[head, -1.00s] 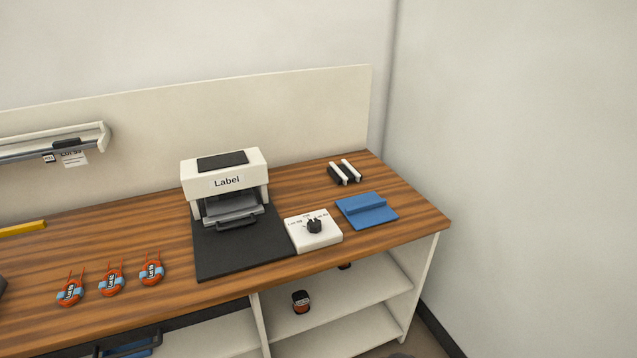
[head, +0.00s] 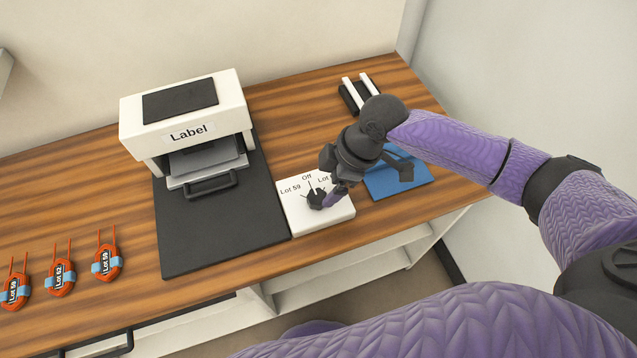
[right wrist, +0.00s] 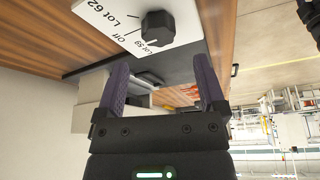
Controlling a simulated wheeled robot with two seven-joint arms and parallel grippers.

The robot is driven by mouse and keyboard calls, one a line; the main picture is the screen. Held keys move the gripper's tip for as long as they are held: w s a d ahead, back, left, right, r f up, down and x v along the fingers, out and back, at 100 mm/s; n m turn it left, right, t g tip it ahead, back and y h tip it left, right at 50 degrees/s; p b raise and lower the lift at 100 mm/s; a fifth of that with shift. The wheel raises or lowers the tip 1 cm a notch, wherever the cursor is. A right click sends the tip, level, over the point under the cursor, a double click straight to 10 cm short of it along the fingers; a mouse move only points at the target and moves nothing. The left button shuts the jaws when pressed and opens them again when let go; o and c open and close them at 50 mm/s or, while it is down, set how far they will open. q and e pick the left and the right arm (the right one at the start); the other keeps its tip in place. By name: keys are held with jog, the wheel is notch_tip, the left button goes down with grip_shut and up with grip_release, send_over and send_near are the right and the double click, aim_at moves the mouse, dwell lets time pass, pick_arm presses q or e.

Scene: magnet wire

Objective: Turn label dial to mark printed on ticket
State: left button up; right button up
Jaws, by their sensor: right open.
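The label dial is a black knob (head: 316,199) on a white plate (head: 335,213) at the front right of the label machine. The plate is printed Lot 59, Off and a third mark partly covered by my gripper. In the right wrist view the knob (right wrist: 158,28) shows beyond the fingers, and the third mark reads Lot 62. I cannot tell for sure where the knob points. My right gripper (head: 336,193) is open and empty, close beside the knob; its spread fingers (right wrist: 162,82) are not around it in the wrist view. My left gripper and the ticket are out of view.
The white label machine (head: 186,120) stands on a black mat (head: 215,235). Orange coils with lot tags (head: 107,262) lie at left.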

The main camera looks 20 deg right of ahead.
aim_at(317, 197)
jog(key=b+x, duration=0.1)
jog(key=x, duration=0.5)
jog(key=shift+b, duration=0.4)
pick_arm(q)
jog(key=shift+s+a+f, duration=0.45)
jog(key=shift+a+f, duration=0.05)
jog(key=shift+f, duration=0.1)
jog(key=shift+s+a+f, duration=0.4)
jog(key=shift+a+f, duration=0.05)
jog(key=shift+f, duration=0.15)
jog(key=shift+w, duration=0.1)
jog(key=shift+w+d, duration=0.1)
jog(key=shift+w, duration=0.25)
pick_arm(e)
grip_shut()
